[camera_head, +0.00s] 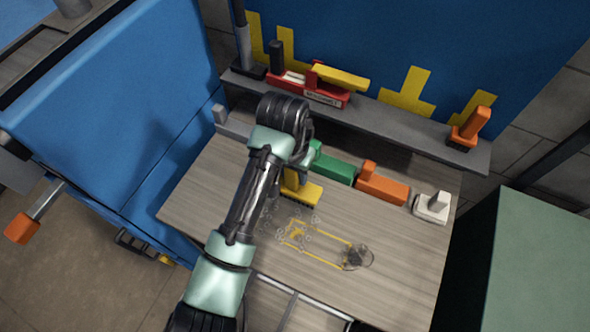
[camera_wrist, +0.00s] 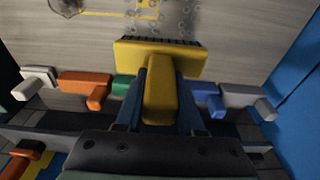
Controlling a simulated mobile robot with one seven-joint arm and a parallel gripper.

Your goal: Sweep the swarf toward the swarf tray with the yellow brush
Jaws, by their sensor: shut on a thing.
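The yellow brush (camera_head: 304,193) is over the wooden bench top, bristles toward the bench; I cannot tell whether they touch it. My gripper (camera_wrist: 160,97) is shut on its upright handle, with a finger on each side in the wrist view. The brush's yellow block (camera_wrist: 160,57) shows there, with dark bristles along its far edge. The swarf (camera_head: 300,232) is a scatter of small grey curls in front of the brush; curls also show in the wrist view (camera_wrist: 186,22). A darker tangle (camera_head: 357,257) lies to their right. I cannot pick out the swarf tray for certain.
Green (camera_head: 333,167), orange (camera_head: 383,185) and white (camera_head: 433,208) handled blocks stand along the bench's back edge. Yellow lines (camera_head: 325,262) mark the bench top. A red holder (camera_head: 322,94) sits on the grey shelf behind. A blue panel (camera_head: 110,90) rises at left.

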